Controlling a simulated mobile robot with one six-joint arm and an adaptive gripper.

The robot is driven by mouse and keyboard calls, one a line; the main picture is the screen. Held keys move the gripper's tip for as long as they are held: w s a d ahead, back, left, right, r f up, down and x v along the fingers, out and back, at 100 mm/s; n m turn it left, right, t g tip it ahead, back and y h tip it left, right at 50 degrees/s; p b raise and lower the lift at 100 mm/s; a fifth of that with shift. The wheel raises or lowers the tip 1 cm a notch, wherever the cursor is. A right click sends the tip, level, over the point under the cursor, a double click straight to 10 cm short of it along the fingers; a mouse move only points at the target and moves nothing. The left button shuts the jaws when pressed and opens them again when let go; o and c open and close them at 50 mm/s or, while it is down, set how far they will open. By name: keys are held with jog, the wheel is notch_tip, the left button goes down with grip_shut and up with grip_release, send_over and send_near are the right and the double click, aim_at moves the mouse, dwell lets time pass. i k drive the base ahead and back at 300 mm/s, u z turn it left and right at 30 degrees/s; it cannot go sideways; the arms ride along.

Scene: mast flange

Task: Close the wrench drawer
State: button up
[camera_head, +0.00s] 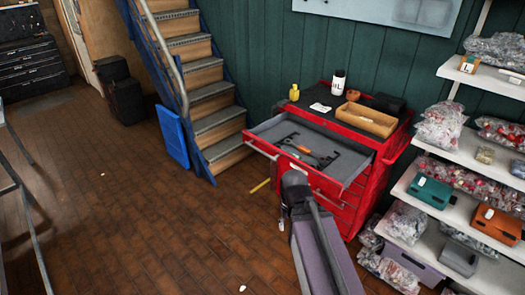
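The wrench drawer (262,147) is the top drawer of a red tool cabinet (375,190). It is pulled well out toward the lower left, with its grey inside showing. A dark tool with an orange-red part (318,159) lies in it; its exact shape is too small to tell. My arm rises from the bottom edge, and its dark end (295,183) is at the drawer's front, near the middle of the red front edge. I cannot tell whether it touches. My gripper's fingers cannot be made out there.
On the cabinet top are a yellow bottle (294,92), a white bottle (338,82) and a wooden tray (367,119). Loaded white shelves (466,150) stand close on the right. Stairs (205,90) and a blue panel (172,136) are behind left. The brick floor left is mostly clear.

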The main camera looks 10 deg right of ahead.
aim_at(346, 159)
jog(key=i, duration=0.95)
jog(key=u, duration=0.05)
